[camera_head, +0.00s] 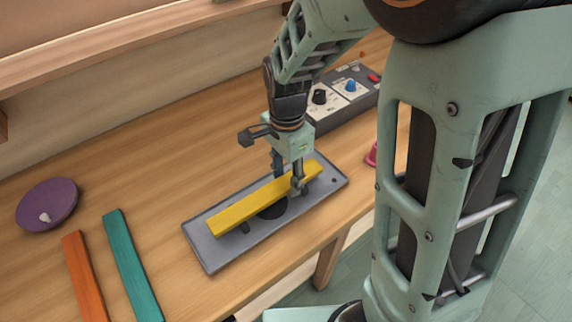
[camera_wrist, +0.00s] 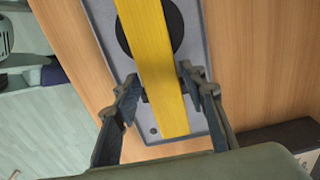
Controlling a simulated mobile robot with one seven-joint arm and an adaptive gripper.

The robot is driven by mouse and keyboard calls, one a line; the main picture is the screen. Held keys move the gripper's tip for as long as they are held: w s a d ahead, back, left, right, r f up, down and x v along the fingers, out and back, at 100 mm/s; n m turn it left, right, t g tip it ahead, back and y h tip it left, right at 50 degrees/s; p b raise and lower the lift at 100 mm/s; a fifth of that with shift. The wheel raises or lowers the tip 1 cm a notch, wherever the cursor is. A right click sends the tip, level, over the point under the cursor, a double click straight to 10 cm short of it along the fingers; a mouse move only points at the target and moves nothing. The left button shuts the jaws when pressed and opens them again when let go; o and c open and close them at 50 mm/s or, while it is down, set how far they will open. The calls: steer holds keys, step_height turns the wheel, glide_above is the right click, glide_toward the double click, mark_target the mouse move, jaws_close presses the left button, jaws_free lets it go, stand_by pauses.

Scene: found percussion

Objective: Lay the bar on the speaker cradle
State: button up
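The yellow bar (camera_head: 250,206) lies lengthwise over the grey speaker cradle (camera_head: 205,256), across its dark round speaker. In the wrist view the bar (camera_wrist: 152,50) runs nearly parallel to the cradle's long edges (camera_wrist: 98,40). A dark support of the cradle shows beside the bar. My gripper (camera_head: 288,180) is low over the bar's far right half. In the wrist view the fingers of my gripper (camera_wrist: 160,85) stand on either side of the bar, open, with narrow gaps at its edges. Whether the bar rests fully on both supports is partly hidden.
A grey control box with knobs (camera_head: 345,98) stands behind my gripper. A pink object (camera_head: 371,155) is to the right. An orange bar (camera_head: 84,278), a teal bar (camera_head: 132,265) and a purple disc (camera_head: 47,204) lie at the left. The cradle is near the table's front edge.

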steer(key=shift+o, duration=0.9)
steer(key=shift+r, duration=0.1)
steer(key=shift+r, duration=0.2)
step_height(320, 180, up, 13)
steer(key=p, duration=0.1)
steer(key=shift+f, duration=0.2)
steer(key=shift+w, duration=0.1)
